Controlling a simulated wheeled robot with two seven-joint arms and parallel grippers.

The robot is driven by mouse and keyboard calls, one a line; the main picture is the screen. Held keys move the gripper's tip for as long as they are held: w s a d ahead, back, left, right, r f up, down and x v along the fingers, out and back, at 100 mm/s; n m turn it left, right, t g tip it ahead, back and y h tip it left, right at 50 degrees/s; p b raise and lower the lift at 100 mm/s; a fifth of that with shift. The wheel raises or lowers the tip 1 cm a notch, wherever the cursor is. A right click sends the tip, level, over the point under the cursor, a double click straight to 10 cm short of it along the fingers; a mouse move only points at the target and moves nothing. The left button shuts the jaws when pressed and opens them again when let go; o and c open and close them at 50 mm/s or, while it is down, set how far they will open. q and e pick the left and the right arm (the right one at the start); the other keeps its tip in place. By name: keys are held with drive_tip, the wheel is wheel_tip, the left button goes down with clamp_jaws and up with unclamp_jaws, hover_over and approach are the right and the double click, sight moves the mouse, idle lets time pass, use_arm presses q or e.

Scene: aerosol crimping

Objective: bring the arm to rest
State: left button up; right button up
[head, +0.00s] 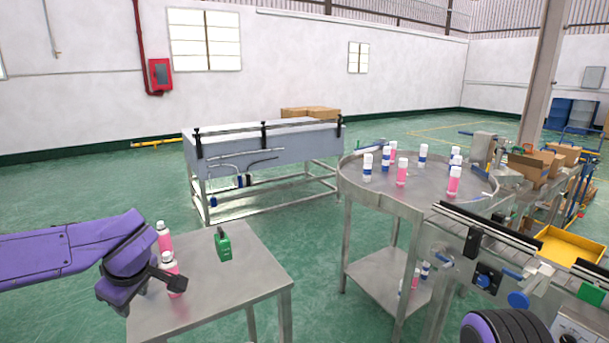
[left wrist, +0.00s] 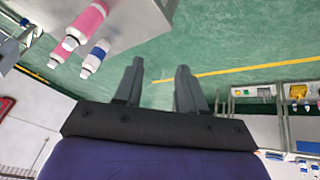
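My left gripper (head: 172,281) is at the left, over the small steel table (head: 225,290). In the left wrist view its two fingers (left wrist: 157,78) stand apart with only green floor between them, so it is open and empty. Two pink bottles with white tops stand on the small table, a rear one (head: 164,238) and a front one (head: 169,263) that the gripper partly covers in the head view. A green device (head: 223,246) with a dark top stands on the same table. My right gripper is not in view.
A round steel table (head: 385,188) holds several pink and blue-and-white bottles. A conveyor (head: 500,240) runs at the right, near a yellow tray (head: 570,246). A long steel bench (head: 265,150) stands behind. Green floor is free between the small table and the bench.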

use_arm(q)
wheel_tip(320, 180, down, 22)
drive_tip(key=s+d+m+t+y+b, duration=0.1)
drive_tip(key=s+d+t+y+b, duration=0.1)
drive_tip(key=t, duration=0.2)
drive_tip(key=s+f+m+g+h, duration=0.1)
drive_tip(key=s+f+m+g, duration=0.1)
drive_tip(key=s+f, duration=0.7)
drive_tip(key=s+f+m+g+h+b, duration=0.1)
drive_tip(key=s+f+m, duration=0.4)
drive_tip(key=s+f, duration=0.5)
drive_tip(key=s+g+h, duration=0.1)
drive_tip(key=s, duration=0.6)
drive_tip(key=shift+d+f+m, duration=0.25)
drive_tip(key=shift+d+m, duration=0.05)
drive_tip(key=shift+d, duration=0.1)
